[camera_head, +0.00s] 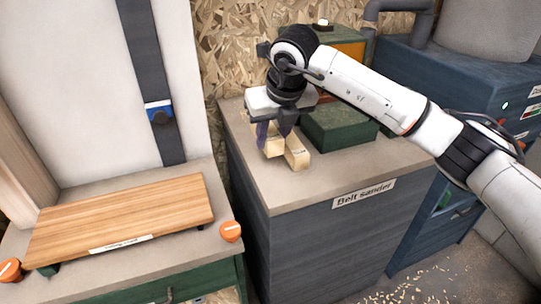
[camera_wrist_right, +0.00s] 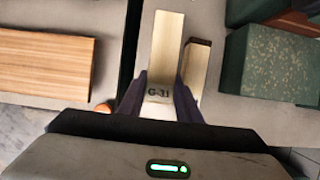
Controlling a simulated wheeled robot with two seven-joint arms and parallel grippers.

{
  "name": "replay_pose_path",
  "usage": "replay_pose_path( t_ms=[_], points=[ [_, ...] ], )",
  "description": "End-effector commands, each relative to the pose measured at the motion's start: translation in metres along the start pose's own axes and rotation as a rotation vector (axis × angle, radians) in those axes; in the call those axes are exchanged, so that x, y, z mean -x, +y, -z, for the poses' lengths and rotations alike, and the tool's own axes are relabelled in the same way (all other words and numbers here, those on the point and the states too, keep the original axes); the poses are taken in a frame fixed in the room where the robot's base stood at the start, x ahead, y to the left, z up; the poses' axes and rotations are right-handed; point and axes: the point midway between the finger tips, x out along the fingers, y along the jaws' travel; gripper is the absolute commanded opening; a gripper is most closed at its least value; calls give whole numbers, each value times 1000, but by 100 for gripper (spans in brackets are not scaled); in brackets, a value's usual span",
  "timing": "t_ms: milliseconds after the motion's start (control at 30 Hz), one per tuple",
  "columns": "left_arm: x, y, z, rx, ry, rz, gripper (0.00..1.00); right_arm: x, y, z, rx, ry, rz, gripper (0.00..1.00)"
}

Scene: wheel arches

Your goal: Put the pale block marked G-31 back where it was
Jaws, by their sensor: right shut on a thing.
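The pale block marked G-31 (camera_wrist_right: 167,50) is between the two dark fingers of my right gripper (camera_wrist_right: 160,100) in the wrist view, its label facing the camera. In the head view the right gripper (camera_head: 276,131) is shut on this block (camera_head: 272,148), over the left part of the belt sander's top. I cannot tell whether the block touches the top. A second pale block (camera_head: 297,157) stands close on its right; in the wrist view this block (camera_wrist_right: 197,68) has a dark end. My left gripper is not in view.
A green box (camera_head: 340,126) is behind and right of the blocks on the belt sander cabinet (camera_head: 330,235). A wooden board (camera_head: 120,222) lies on the left bench with orange knobs (camera_head: 231,231) near it. A narrow gap separates bench and cabinet. The cabinet's front top is clear.

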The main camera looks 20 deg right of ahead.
Motion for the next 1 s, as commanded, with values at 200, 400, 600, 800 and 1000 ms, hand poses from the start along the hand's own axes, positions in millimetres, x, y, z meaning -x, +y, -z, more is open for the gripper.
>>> replay_pose_path(
  t_ms=[200,400,600,800,1000],
  points=[
    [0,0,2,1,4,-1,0,-18,0,8,1,-1,-2,9],
    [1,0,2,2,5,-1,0,-43,0,19,2,2,-1,9],
    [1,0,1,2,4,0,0,-48,0,20,2,-3,-2,9],
    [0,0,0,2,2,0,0,-49,0,21,2,-1,-2,39],
    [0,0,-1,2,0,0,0,-48,0,21,2,-1,-2,39]
  ],
)
